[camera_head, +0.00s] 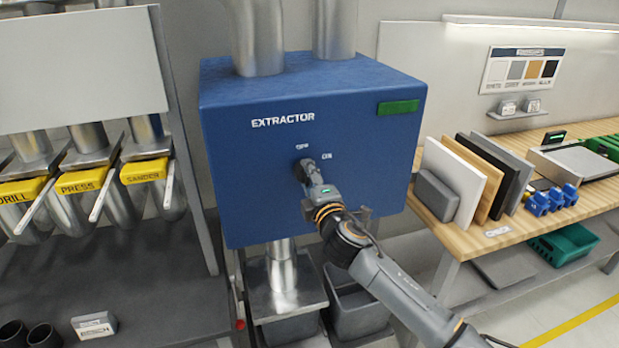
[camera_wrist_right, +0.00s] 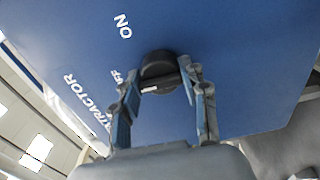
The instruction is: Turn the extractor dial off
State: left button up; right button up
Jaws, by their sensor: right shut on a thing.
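The blue extractor box (camera_head: 370,150) hangs upright with its white name on the front. Its dark round dial (camera_wrist_right: 160,70) shows in the wrist view, with a white mark at its lower left, on the side of the partly hidden OFF label (camera_wrist_right: 117,78). The ON label (camera_wrist_right: 122,26) stands clear of the fingers. My right gripper (camera_wrist_right: 161,84) is shut on the dial, one finger on each side. In the head view my right gripper (camera_head: 303,167) reaches the front just below the labels and hides most of the dial. My left gripper is out of view.
A green panel (camera_head: 398,107) sits at the box's upper right. Metal ducts (camera_head: 258,35) rise from its top. Yellow-labelled ducts (camera_head: 82,182) stand at left. A wooden bench (camera_head: 470,237) with upright boards (camera_head: 450,180) stands at right. Grey bins (camera_head: 357,305) are below the box.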

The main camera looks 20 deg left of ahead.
jog(key=o, duration=1.2)
jog(key=shift+c, duration=0.2)
jog(key=shift+s, duration=0.1)
jog(key=v, duration=1.2)
jog(key=shift+f, duration=0.15)
